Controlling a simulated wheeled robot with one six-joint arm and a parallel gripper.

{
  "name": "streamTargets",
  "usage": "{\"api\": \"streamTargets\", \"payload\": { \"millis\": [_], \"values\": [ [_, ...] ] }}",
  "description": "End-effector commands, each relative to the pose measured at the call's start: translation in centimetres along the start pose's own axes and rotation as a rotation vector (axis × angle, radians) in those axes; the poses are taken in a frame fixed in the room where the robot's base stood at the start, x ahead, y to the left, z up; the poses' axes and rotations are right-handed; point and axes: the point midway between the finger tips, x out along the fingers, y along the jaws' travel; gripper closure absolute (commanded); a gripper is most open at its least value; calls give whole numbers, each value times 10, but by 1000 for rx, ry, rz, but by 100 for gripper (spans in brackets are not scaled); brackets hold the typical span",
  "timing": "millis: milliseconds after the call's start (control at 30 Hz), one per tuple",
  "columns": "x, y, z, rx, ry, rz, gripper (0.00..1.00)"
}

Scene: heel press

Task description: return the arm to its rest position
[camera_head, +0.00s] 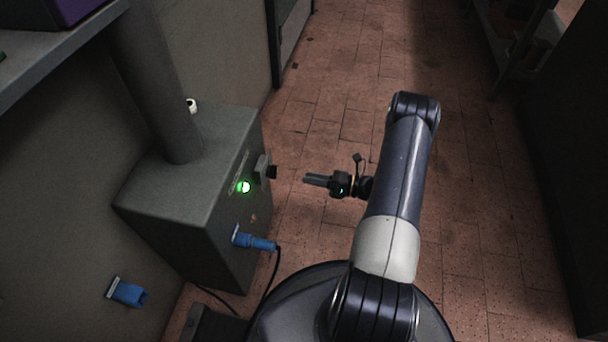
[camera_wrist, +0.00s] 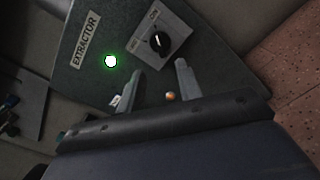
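My gripper (camera_head: 309,179) is held out to the left from my arm, above the tiled floor and a little right of the grey box. In the wrist view my gripper (camera_wrist: 158,84) has its two fingers apart with nothing held between them. The grey box, labelled EXTRACTOR (camera_wrist: 86,40), has a lit green lamp (camera_wrist: 111,61) and a black rotary knob (camera_wrist: 157,41) on a pale plate. In the head view the green lamp (camera_head: 244,187) and the knob (camera_head: 271,172) face my gripper, with a gap between. The knob's exact setting is hard to read.
A blue plug (camera_head: 256,241) with a black cable sits in the box's lower face. A blue socket (camera_head: 128,292) is on the wall at lower left. A thick grey pipe (camera_head: 158,85) rises from the box. Shelving (camera_head: 515,40) stands right. The tiled floor (camera_head: 350,60) ahead is clear.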

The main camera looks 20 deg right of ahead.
Motion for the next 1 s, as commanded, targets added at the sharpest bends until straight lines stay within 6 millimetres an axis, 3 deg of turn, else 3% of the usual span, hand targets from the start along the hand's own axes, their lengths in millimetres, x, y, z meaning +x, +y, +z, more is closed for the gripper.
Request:
{"api": "streamTargets", "payload": {
  "millis": [300, 467, 1000],
  "values": [
    [0, 0, 0, 0, 0, 0, 66],
    [9, 0, -1, 0, 1, 2, 66],
    [99, 0, -1, -1, 2, 3, 66]
  ]
}}
